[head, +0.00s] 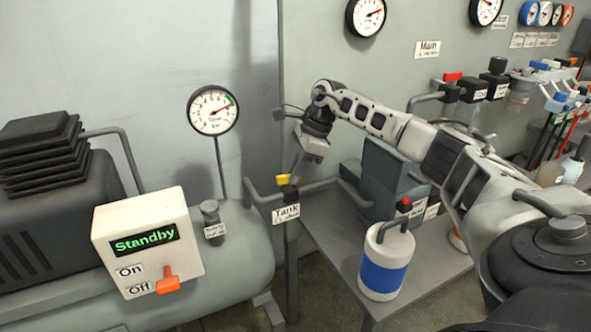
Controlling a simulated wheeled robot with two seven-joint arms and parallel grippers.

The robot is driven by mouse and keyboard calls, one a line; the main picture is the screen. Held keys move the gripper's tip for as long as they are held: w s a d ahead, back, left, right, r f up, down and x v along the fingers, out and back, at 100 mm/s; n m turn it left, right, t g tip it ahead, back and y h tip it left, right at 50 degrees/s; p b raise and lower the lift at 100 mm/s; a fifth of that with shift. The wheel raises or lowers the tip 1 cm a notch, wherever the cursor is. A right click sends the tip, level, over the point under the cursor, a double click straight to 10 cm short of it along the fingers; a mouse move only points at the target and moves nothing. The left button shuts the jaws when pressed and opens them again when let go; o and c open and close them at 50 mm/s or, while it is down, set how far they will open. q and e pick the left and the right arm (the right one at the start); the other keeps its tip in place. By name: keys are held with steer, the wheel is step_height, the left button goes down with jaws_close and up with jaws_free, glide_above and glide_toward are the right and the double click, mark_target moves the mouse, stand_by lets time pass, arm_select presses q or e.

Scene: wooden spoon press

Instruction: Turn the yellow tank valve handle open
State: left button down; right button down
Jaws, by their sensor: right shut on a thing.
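The yellow tank valve handle (284,180) sits on top of the post-mounted valve with the label "Tank" (286,212), at the middle of the head view. My right gripper (294,172) reaches in from the right and points down at the handle. It is shut on the yellow handle. Its fingers are small in the picture and partly cover the handle, so the exact grip and the handle's angle are hard to tell. My left gripper is not in view.
A grey compressor tank (245,245) with a "Standby" box (150,243) and orange switch (168,284) stands left. A pressure gauge (212,110) rises behind it. A white-and-blue canister (386,262) stands on the grey table (335,232), right of the valve post.

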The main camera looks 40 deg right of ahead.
steer(key=shift+w+d+r+n+g, duration=0.1)
steer(key=shift+n+g, duration=0.15)
steer(key=shift+n, duration=0.35)
steer(key=shift+w+n+g, duration=0.1)
steer(key=shift+n+g, duration=0.15)
steer(key=shift+n, duration=0.35)
steer(key=c, duration=1.5)
jaws_free()
steer(key=shift+o, duration=0.2)
arm_select(q)
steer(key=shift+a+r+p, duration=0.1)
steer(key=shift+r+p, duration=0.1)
steer(key=shift+p, duration=0.55)
arm_select(e)
steer(key=v, duration=1.6)
steer(key=shift+d, duration=0.15)
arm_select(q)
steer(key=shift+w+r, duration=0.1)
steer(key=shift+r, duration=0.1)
arm_select(e)
steer(key=shift+f, duration=0.2)
